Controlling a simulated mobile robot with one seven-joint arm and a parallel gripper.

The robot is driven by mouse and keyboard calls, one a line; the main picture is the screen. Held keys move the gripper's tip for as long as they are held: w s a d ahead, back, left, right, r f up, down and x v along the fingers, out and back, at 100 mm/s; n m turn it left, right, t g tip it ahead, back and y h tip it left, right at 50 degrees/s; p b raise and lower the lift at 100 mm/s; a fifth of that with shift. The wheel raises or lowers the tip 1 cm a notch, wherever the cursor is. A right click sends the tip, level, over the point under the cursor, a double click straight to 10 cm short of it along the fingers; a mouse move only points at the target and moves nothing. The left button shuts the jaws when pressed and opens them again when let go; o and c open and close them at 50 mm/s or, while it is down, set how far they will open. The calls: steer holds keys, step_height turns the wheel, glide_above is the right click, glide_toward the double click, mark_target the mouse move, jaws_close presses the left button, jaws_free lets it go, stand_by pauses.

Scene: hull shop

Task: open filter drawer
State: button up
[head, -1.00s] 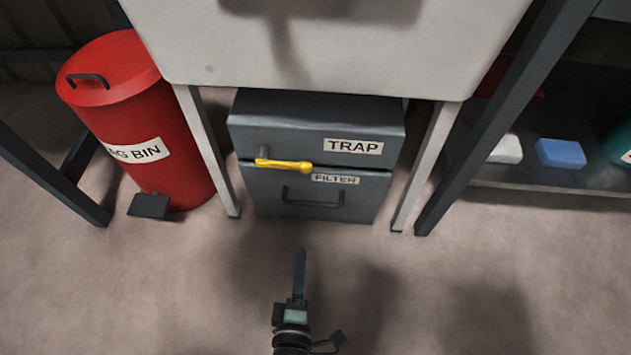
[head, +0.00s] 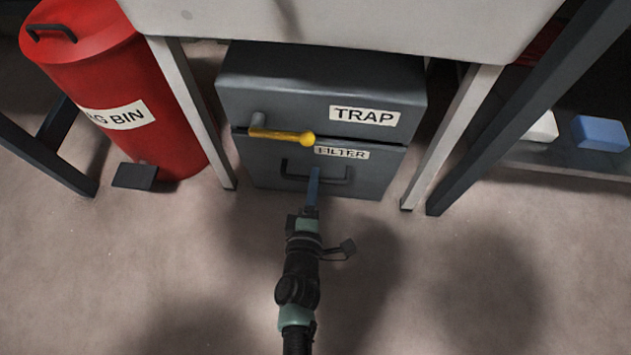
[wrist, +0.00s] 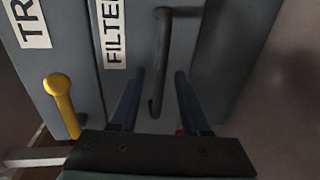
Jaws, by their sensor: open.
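The filter drawer (head: 375,178) is the lower grey front of the cabinet under the bench, labelled FILTER (head: 342,153). It sits flush under the TRAP section (head: 285,88). Its dark bar handle (head: 340,174) runs across the front; it also shows in the wrist view (wrist: 162,55). A yellow lever (head: 282,135) lies horizontal near the seam between the two sections; it shows at left in the wrist view (wrist: 62,100). My gripper (head: 315,172) is open at the handle. In the wrist view its blue fingers (wrist: 160,73) are on either side of the bar, with gaps; exact depth is unclear.
A red bin (head: 110,90) with a black pedal (head: 134,176) stands left of the cabinet. Bench legs (head: 190,110) flank the cabinet closely. A shelf at right holds a blue block (head: 600,133) and a white block (head: 543,127). The floor (head: 450,290) in front is clear.

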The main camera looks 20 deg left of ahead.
steer(key=shift+x, duration=1.05)
jaws_close()
stand_by(0.7)
